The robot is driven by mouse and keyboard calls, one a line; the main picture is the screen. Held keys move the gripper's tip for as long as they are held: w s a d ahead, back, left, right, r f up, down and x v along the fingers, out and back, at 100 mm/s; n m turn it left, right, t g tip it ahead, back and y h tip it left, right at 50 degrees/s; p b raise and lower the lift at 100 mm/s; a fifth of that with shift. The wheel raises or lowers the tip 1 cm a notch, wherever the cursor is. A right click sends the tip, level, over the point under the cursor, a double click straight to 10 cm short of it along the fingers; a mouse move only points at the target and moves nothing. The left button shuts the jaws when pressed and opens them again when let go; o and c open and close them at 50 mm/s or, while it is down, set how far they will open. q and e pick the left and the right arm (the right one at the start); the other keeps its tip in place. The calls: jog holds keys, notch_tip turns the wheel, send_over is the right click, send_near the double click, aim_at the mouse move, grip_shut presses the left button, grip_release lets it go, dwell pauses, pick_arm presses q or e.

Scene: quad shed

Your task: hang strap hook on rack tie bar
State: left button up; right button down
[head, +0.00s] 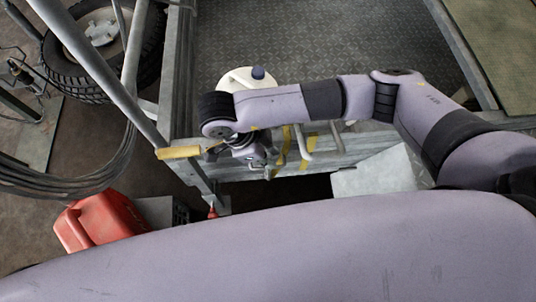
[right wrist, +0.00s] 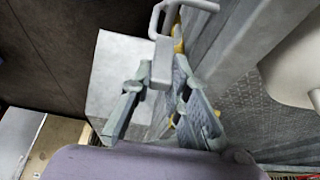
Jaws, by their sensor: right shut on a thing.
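My right gripper (head: 256,165) points down beside the side rail (head: 345,145) of a metal deck; my arm hides part of it. In the right wrist view my right gripper (right wrist: 162,75) has its fingertips on either side of a grey block (right wrist: 162,62), shut on it. This looks like the body of the strap hook. A thin bent grey rod (right wrist: 155,18) shows just beyond the block; I cannot tell whether it is the hook's or the tie bar's. A grey U-shaped bar (head: 313,157) stands out from the rail. Contact between hook and bar is unclear. My left gripper is out of view.
Yellow strapping (head: 283,147) crosses the rail near my right gripper. A white jug with a dark cap (head: 238,79) stands on the tread-plate deck (head: 285,35). A red can (head: 100,225), coiled cable (head: 75,185) and tyre (head: 72,75) are at left.

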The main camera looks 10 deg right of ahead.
jog(key=shift+f, duration=0.15)
jog(key=c, duration=1.5)
grip_release()
jog(key=shift+c, duration=0.2)
